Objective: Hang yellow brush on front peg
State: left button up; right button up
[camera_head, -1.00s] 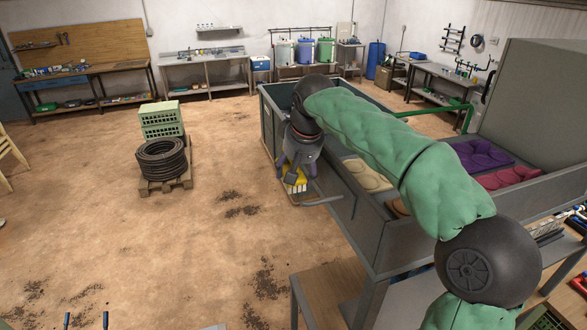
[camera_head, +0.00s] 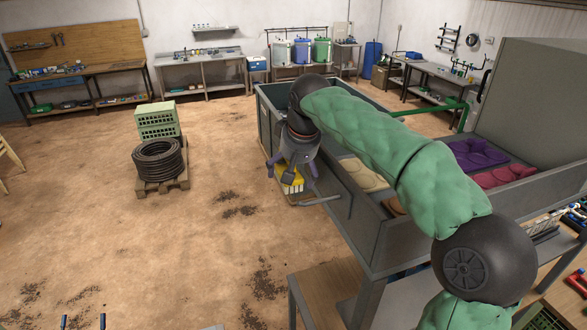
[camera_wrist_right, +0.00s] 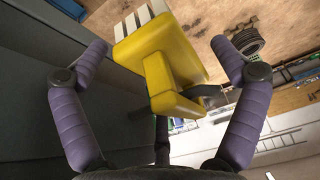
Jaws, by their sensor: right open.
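The yellow brush (camera_head: 292,175) has a yellow block and white bristles that point down beside the outer wall of the large grey bin. My right gripper (camera_head: 293,172) is around it with its purple fingers spread open. In the right wrist view the brush (camera_wrist_right: 165,65) is between the open fingers, with visible gaps to the two side fingers. Dark bar-like parts show beside the brush; I cannot tell whether one is the front peg or whether the brush rests on it. My left gripper is not in view.
The grey bin (camera_head: 352,215) with coloured inserts stands under my right arm. A grey rail (camera_head: 322,201) sticks out near the brush. A pallet with a black hose coil (camera_head: 158,160) and green crates (camera_head: 158,121) stands left. The floor between is clear.

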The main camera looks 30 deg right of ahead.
jog(key=v, duration=1.2)
